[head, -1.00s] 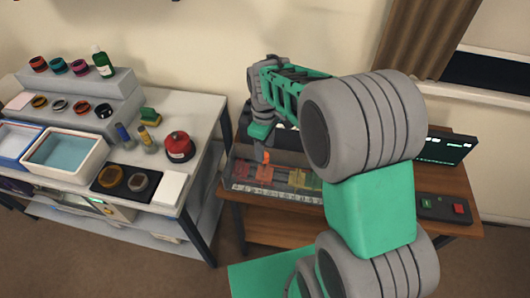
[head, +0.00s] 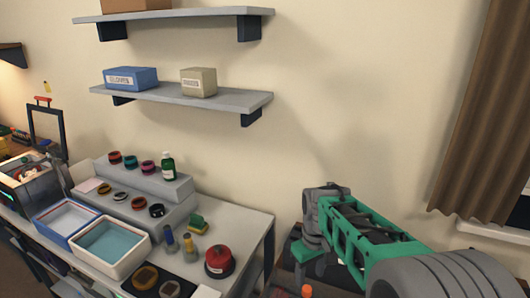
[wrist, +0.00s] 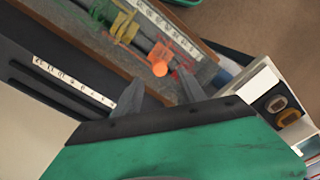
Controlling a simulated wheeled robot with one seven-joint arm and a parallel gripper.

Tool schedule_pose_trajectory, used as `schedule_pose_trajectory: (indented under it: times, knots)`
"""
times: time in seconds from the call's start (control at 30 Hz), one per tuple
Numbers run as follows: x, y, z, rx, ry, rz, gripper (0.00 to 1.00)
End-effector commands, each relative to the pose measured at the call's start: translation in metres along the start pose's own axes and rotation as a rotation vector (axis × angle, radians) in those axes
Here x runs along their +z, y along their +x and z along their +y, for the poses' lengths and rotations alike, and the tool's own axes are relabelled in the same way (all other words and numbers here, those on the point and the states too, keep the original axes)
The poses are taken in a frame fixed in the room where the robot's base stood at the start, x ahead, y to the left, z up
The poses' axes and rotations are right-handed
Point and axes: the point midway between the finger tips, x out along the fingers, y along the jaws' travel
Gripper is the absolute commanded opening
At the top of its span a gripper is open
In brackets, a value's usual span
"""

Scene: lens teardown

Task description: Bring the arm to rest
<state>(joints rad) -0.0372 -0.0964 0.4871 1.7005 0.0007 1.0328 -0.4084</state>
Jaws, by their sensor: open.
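My arm, grey and green, shows at the lower right of the head view, bent over the wooden side table. My gripper (head: 312,268) hangs down at the arm's far end; its fingertips are hard to make out there. In the wrist view the two grey fingers of my gripper (wrist: 162,92) are spread apart with nothing between them.
The grey workbench (head: 245,228) stands left of my arm, with a red round device (head: 219,262), a white tub (head: 110,245) and a stepped stand (head: 150,190). Wall shelves (head: 185,92) hang above. A curtain (head: 480,110) hangs at the right. The wall space above my arm is clear.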

Motion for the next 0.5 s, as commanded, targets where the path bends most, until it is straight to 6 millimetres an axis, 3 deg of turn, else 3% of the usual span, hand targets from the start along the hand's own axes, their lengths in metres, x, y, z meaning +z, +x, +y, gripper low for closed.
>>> schedule_pose_trajectory:
  times: [0.07, 0.17, 0.33, 0.5]
  knots:
    - [0.029, 0.026, -0.013, -0.017, 0.144, -0.050, 0.49]
    - [0.058, 0.029, -0.025, -0.013, 0.284, -0.052, 0.49]
    - [0.103, 0.009, -0.042, 0.006, 0.415, 0.016, 0.49]
    - [0.131, -0.031, -0.051, 0.041, 0.425, 0.175, 0.49]
